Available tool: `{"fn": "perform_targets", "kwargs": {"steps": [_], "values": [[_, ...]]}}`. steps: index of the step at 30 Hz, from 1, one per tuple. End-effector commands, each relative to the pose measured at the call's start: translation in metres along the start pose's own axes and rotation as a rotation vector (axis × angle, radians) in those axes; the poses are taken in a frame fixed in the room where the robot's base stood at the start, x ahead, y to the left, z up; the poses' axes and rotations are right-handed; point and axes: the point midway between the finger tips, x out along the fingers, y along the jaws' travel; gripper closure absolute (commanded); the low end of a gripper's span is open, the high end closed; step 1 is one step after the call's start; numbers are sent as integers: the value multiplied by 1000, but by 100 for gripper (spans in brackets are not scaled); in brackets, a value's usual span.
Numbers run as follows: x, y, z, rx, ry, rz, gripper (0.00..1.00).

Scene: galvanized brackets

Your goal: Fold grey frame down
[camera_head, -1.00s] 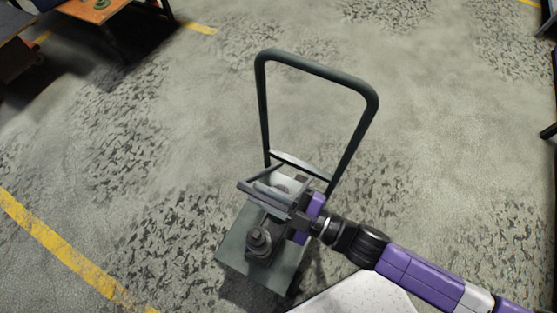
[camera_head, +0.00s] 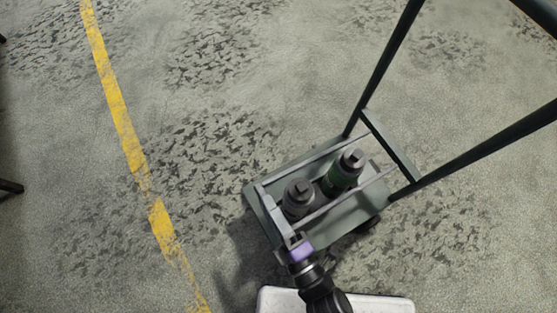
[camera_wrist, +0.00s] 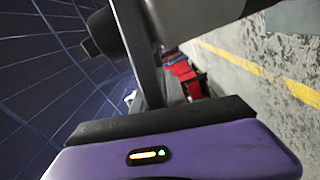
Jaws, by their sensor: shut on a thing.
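The grey frame (camera_head: 268,205) is a set of thin bars on a dark green trolley (camera_head: 262,228). In the head view it lies roughly level around two dark bottle-like canisters, one grey-black (camera_head: 299,200) and one green (camera_head: 342,174). I cannot tell whether it touches the deck. My gripper (camera_head: 297,240), with its purple body, is shut on the frame at its near front corner. In the wrist view a grey bar (camera_wrist: 141,55) runs into the dark jaws, which hide the grip itself.
The trolley's tall dark handle (camera_head: 385,65) rises at the right. A yellow line (camera_head: 122,115) crosses the floor at the left, where there is free room. A white slab (camera_head: 380,304), probably my base, shows at the bottom.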

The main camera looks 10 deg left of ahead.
Motion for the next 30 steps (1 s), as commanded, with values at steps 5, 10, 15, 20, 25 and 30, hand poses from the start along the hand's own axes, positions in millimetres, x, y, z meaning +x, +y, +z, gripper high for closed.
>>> {"fn": "perform_targets", "kwargs": {"steps": [5,10,15,20,25,30], "values": [[-1,-41,4,-80,-3,-2,100],[-1,-60,6,-76,-3,-2,100],[-2,-70,8,-73,-3,-3,100],[-2,-74,9,-72,-3,-4,100],[-2,-76,9,-72,-4,-9,100],[-2,-78,9,-72,-5,-12,100]]}}
